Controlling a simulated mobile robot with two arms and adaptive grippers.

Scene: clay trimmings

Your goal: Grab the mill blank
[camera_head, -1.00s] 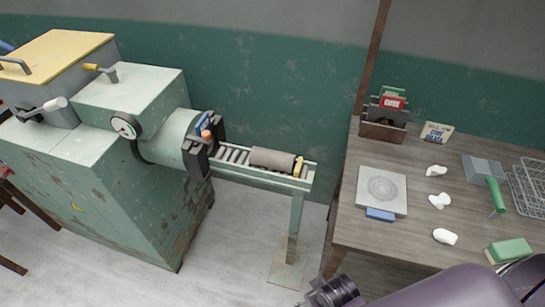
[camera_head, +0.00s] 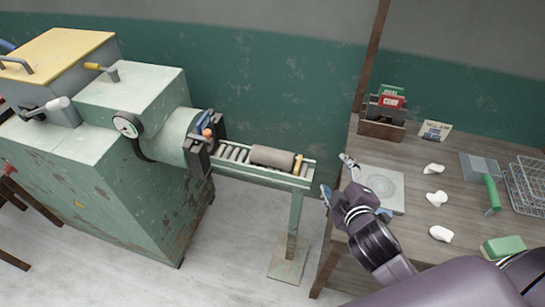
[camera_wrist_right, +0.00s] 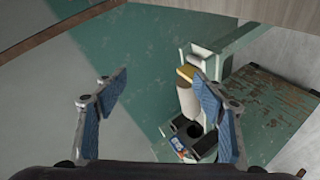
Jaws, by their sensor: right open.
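The mill blank (camera_head: 272,157), a grey-brown clay cylinder, lies on its side on the roller conveyor (camera_head: 240,167) that runs out from the green mill. It also shows in the wrist view as a pale cylinder (camera_wrist_right: 187,100), partly hidden by my right finger. My right gripper (camera_head: 337,178) is open and empty. It is to the right of the blank, by the left edge of the wooden table, clear of it. In the wrist view my two blue-padded fingers (camera_wrist_right: 160,85) are spread wide. My left gripper is in neither view.
The green mill (camera_head: 150,160) stands at left, with dark jaws (camera_head: 197,157) at its outlet. A yellow stop (camera_head: 298,164) is at the conveyor's end. The wooden table (camera_head: 340,235) at right bears a grey slab (camera_head: 390,183), white lumps and a rack.

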